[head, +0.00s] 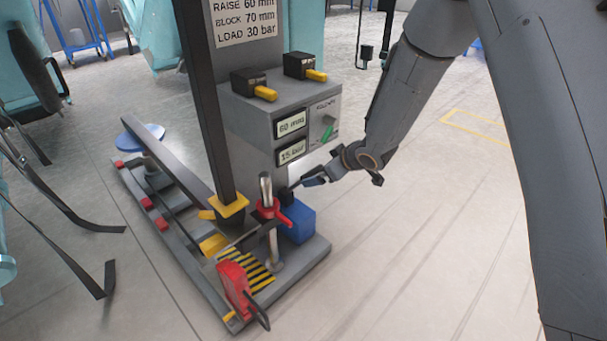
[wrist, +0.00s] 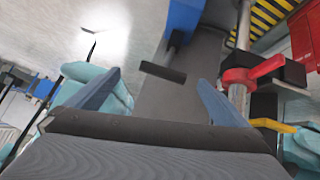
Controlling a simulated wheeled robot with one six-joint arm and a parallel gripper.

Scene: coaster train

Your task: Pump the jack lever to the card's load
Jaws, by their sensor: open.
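The card (head: 246,18) reads raise 60 mm, block 70 mm, load 30 bar. On the grey cabinet, the upper display (head: 291,124) reads 60 mm and the lower display (head: 292,152) reads 15 bar. A blue pump box (head: 299,224) stands on the base plate below. A dark lever with a black crossbar grip (wrist: 163,72) rises from this box, also blue in the wrist view (wrist: 186,15). My gripper (head: 310,181) is open beside the lever's top. In the wrist view the grip lies ahead, between the lines of my open fingers; contact is not visible.
A metal post with a red handle (wrist: 254,71) stands close to the right finger. A red piece (head: 236,288) with a black loop sits at the base's front. Two black boxes with yellow levers (head: 265,93) top the cabinet. The floor on the right is clear.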

